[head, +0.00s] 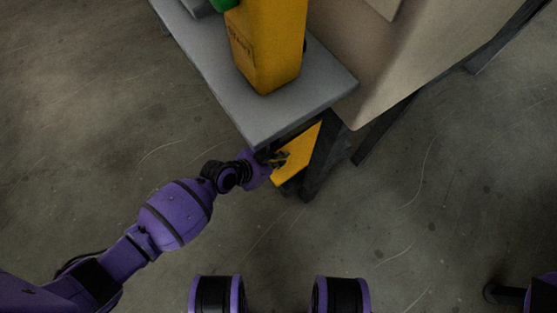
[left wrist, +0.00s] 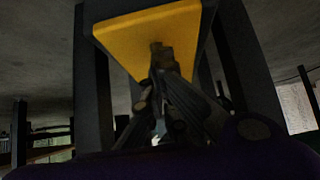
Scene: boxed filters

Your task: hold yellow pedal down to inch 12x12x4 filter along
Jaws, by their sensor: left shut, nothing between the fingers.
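The yellow pedal (head: 301,152) shows in the head view under the near corner of a grey table, partly hidden by the table edge and my gripper. My left gripper (head: 280,158) reaches it from the left, shut and empty, its fingertips at the pedal's face. In the left wrist view the pedal (left wrist: 147,32) is a tilted yellow plate, and the gripper's dark fingertips (left wrist: 162,62) overlap its lower part. They look to be touching it, but how firmly I cannot tell. No filter can be made out.
A yellow box-shaped housing (head: 265,45) stands on the grey table (head: 290,107), with a green part (head: 222,4) behind it. A beige panel (head: 400,50) slopes off to the right. Dark legs stand beside the pedal. The concrete floor in front is clear.

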